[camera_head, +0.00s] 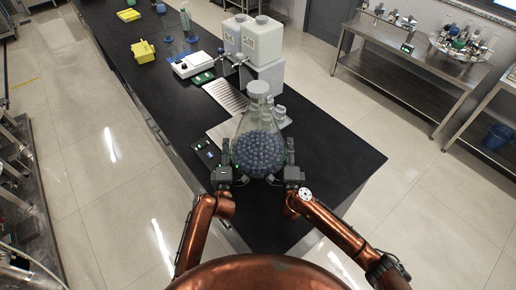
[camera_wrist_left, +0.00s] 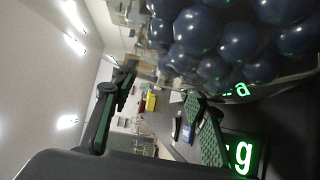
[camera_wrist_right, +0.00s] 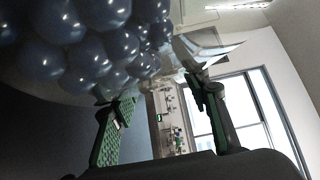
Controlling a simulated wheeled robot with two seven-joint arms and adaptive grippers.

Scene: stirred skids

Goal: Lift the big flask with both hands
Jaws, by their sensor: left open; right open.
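The big flask (camera_head: 257,148) is clear glass with a capped neck and is filled with dark blue balls. It stands upright near the front of the black bench. My left gripper (camera_head: 222,164) is at its left side, and my right gripper (camera_head: 291,163) is at its right side. In the left wrist view, the flask (camera_wrist_left: 225,40) fills the upper right, beside the open fingers (camera_wrist_left: 160,110). In the right wrist view, the flask (camera_wrist_right: 85,50) fills the upper left, beside the open fingers (camera_wrist_right: 160,108). I cannot tell whether any finger touches the glass.
The black bench (camera_head: 335,160) is bare to the right of the flask. A device with a green display (camera_head: 207,152) sits close at its left. A grooved tray (camera_head: 226,96), white containers (camera_head: 262,40) and a yellow box (camera_head: 143,51) stand farther back.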

